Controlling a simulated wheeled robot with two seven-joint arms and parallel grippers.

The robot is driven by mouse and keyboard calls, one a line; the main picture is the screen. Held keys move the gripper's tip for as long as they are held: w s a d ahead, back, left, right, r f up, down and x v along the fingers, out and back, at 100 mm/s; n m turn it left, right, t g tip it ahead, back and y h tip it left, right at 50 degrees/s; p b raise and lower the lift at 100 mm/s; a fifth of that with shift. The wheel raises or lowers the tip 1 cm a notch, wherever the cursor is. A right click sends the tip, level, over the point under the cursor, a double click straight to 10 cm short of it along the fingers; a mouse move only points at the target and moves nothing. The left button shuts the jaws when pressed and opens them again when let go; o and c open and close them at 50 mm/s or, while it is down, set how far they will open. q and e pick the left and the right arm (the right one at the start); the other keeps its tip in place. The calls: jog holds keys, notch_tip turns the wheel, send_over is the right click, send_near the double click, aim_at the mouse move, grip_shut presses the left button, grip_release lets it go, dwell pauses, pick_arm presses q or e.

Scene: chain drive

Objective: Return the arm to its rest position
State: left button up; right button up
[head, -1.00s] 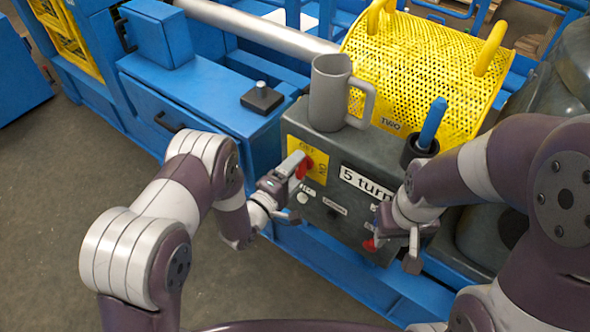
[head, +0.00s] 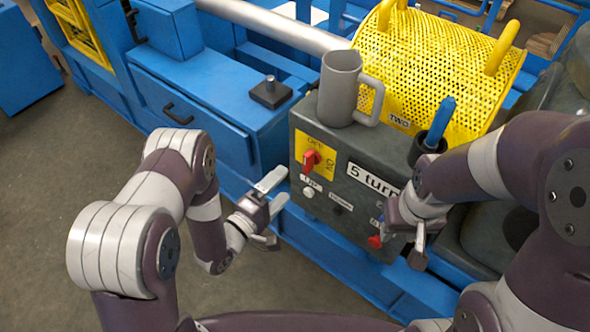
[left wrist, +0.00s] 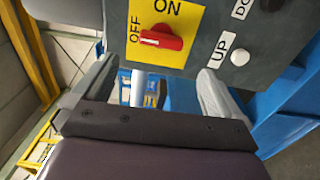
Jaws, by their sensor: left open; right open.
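My left gripper (head: 272,192) is open and empty, left of the control box (head: 322,140) and apart from it. In the left wrist view its two fingers (left wrist: 165,95) stand apart with nothing between them. The red switch (head: 311,160) sits on a yellow OFF/ON plate; it also shows in the left wrist view (left wrist: 161,39), beyond the fingers. My right gripper (head: 400,240) is in front of the lower right of the box, near a red part (head: 375,241). Its fingers are partly hidden by its own wrist, and I see nothing held in it.
A grey mug (head: 338,88) stands on the box, with a blue-handled tool (head: 440,120) in a dark holder to its right. Behind is a yellow perforated guard (head: 435,65). A blue cabinet (head: 190,100) stands at left. The grey floor (head: 60,160) at left is clear.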

pick_arm(q)
jog(key=shift+v, duration=1.7)
